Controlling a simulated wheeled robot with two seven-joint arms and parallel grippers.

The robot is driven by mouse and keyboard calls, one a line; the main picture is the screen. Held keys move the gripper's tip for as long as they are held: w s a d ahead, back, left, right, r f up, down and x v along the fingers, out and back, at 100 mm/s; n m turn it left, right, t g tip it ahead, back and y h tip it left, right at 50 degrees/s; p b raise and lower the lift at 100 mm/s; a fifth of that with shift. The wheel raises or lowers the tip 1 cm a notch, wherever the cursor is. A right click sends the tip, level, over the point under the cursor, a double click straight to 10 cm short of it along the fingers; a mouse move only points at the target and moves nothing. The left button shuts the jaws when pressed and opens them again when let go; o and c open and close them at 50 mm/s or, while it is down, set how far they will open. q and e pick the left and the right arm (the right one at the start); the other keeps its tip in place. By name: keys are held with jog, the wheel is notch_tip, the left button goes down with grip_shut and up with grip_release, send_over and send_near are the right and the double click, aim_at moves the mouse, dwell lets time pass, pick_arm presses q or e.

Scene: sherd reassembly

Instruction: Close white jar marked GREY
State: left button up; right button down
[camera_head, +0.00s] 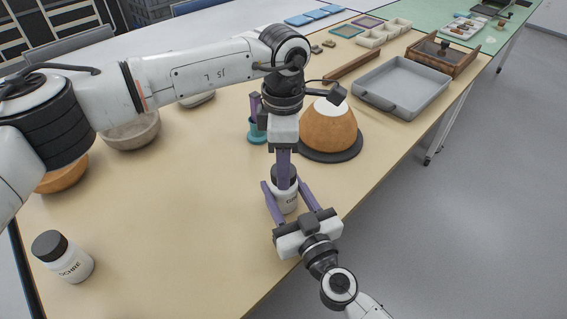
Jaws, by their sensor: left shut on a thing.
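A white jar (287,204) stands near the table's front edge; its label is partly hidden, so I cannot read the whole word. A dark lid (293,173) sits at the jar's mouth; I cannot tell whether it is screwed tight. My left gripper (284,172) points straight down from above and is shut on the lid. My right gripper (281,184) reaches in from the front, with one purple finger on each side of the jar's body. I cannot tell whether those fingers press on the jar.
Another white jar (69,260) with a dark lid, marked OCHRE, stands at the front left. An orange-brown domed pot (329,130) on a dark disc stands close behind the grippers, beside a teal cup (256,133). A grey tray (403,86) lies farther right. The table's left middle is clear.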

pick_arm(q)
jog(key=m, duration=0.3)
jog(key=shift+m, duration=0.3)
jog(key=o, duration=1.2)
notch_tip(320, 180, up, 12)
pick_arm(e)
jog(key=c, duration=0.8)
grip_release()
